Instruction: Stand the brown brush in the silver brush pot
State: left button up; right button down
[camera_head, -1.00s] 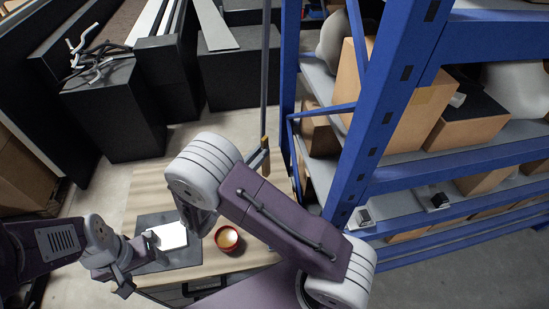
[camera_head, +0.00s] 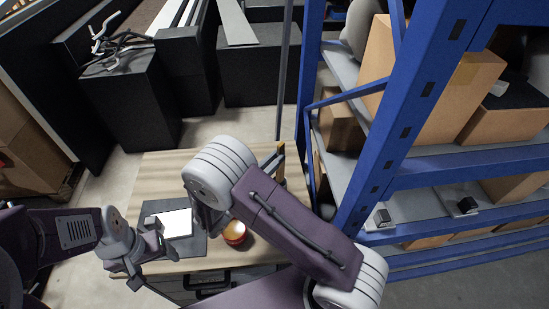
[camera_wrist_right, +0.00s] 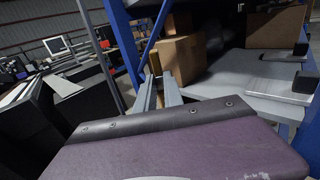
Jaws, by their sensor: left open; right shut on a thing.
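My right gripper (camera_head: 277,162) is raised over the table's far right part, partly hidden behind my right arm. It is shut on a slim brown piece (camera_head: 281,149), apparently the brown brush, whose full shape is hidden. In the right wrist view the two grey fingers (camera_wrist_right: 158,88) point away, with a narrow tan-brown strip (camera_wrist_right: 155,62) at their tips. My left gripper (camera_head: 153,252) is open and empty at the dark mat's near left edge. I cannot make out the silver brush pot; my right arm covers part of the table.
A blue shelf rack (camera_head: 405,110) with cardboard boxes stands close on the right. The table's far left part is clear.

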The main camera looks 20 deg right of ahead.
pick_arm(q)
notch_tip(320, 180, down, 3)
jog(key=b, duration=0.2)
jog(key=shift+f+b, duration=0.1)
jog(key=shift+b, duration=0.2)
pick_arm(e)
notch_tip(320, 180, down, 4)
jog(key=shift+f, duration=0.2)
jog(key=c, duration=1.4)
grip_release()
jog(key=shift+a, duration=0.15)
